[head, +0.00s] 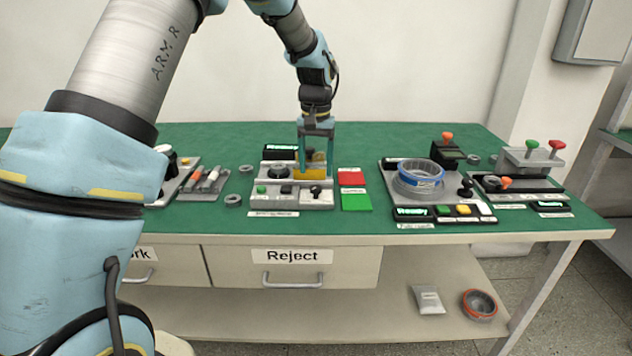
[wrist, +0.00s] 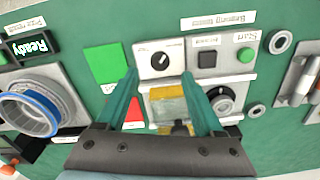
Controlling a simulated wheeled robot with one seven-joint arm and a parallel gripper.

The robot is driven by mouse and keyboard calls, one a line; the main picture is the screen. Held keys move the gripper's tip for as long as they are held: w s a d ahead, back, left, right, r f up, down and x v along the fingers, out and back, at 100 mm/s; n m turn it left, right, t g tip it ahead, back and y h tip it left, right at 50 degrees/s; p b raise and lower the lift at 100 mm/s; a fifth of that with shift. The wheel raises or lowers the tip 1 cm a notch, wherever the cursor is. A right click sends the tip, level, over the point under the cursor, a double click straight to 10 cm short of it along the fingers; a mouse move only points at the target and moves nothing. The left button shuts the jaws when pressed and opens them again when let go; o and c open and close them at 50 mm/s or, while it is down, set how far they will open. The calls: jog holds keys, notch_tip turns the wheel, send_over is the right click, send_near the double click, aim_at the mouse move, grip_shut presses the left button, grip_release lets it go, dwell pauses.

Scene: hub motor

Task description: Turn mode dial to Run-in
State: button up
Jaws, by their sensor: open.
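A small black dial (wrist: 160,60) on a white plate sits at the front of the grey tester panel (head: 292,202); in the head view it also shows as a dark knob (head: 316,190). A larger round black dial (wrist: 222,101) with pale markings sits further back; it also shows in the head view (head: 283,171). I cannot tell which one is the mode dial; their lettering is unreadable. My gripper (wrist: 160,76) is open above the panel, fingers pointing down. The fingertips appear either side of the small dial in the wrist view; contact cannot be told.
A yellow part (wrist: 169,106) stands behind the small dial. The panel also has a green button (wrist: 245,55) and a black button (wrist: 207,59). Red (head: 352,178) and green (head: 356,202) squares lie to its right. Another station holds a blue-rimmed ring (head: 421,175).

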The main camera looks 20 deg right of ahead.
aim_at(316, 187)
notch_tip(316, 187, up, 6)
jog(key=shift+f+b, duration=0.2)
jog(key=shift+b, duration=0.1)
dwell(0.3)
jog(key=a+f+n, duration=0.1)
jog(key=a+n, duration=0.2)
jog(key=a, duration=1.9)
jog(key=s+a+f+n+t, duration=0.1)
jog(key=s+a+f+n, duration=0.2)
jog(key=s+a, duration=0.8)
jog(key=a, duration=0.4)
jog(key=shift+s+t, duration=0.3)
